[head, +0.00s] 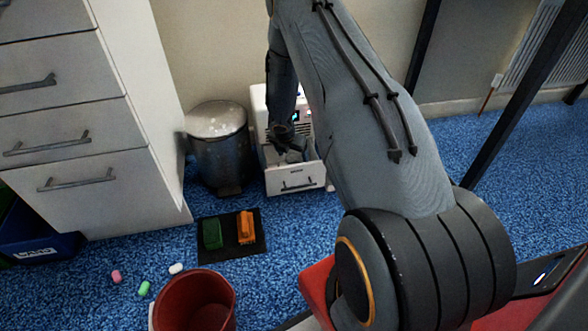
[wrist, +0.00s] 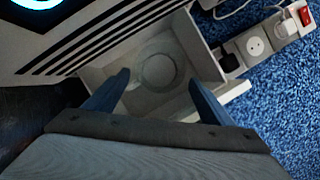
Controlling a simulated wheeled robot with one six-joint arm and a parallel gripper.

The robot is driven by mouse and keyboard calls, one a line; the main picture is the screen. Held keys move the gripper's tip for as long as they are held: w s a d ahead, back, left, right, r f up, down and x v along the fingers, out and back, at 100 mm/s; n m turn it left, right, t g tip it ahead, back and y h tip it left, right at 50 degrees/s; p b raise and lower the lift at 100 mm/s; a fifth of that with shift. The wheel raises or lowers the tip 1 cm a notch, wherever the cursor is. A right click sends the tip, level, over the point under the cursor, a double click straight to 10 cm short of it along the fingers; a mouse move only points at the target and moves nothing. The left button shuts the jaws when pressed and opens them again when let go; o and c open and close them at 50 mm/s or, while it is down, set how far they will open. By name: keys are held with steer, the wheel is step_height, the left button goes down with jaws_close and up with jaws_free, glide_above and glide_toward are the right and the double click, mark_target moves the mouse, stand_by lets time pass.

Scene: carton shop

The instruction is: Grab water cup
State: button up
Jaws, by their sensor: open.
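In the wrist view a clear, round, cup-like shape (wrist: 158,72) stands in the light-coloured pulled-out tray (wrist: 205,62) of a white machine. I take it for the water cup, though its height is hard to tell from above. My gripper (wrist: 155,92) is open, its two dark blue fingers pointing into the tray on either side of the round shape's near part. Nothing is visibly held between them. In the head view my gripper (head: 290,152) is low at the front of the white machine (head: 258,105), above its tray. The cup cannot be made out there.
A metal bin (head: 218,150) stands just left of the machine, beside a white drawer cabinet (head: 75,140). A dark mat (head: 230,248) with green and orange blocks lies in front. A red bucket (head: 195,300) is nearer. A power strip (wrist: 255,45) lies right of the tray.

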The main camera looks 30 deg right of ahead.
mark_target(295, 159)
steer(key=b+x, duration=0.2)
steer(key=x, duration=0.3)
steer(key=c, duration=0.9)
steer(key=shift+c, duration=0.2)
steer(key=shift+r, duration=0.15)
step_height(295, 159, up, 12)
steer(key=p, duration=0.5)
steer(key=s+d+p, duration=0.2)
steer(key=s+d, duration=0.2)
steer(key=d, duration=0.4)
steer(key=s+d+p, duration=0.2)
steer(key=s+d, duration=0.2)
steer(key=d, duration=0.3)
steer(key=shift+d+p, duration=0.35)
steer(key=shift+d, duration=0.05)
steer(key=shift+s, duration=0.2)
stand_by(2.2)
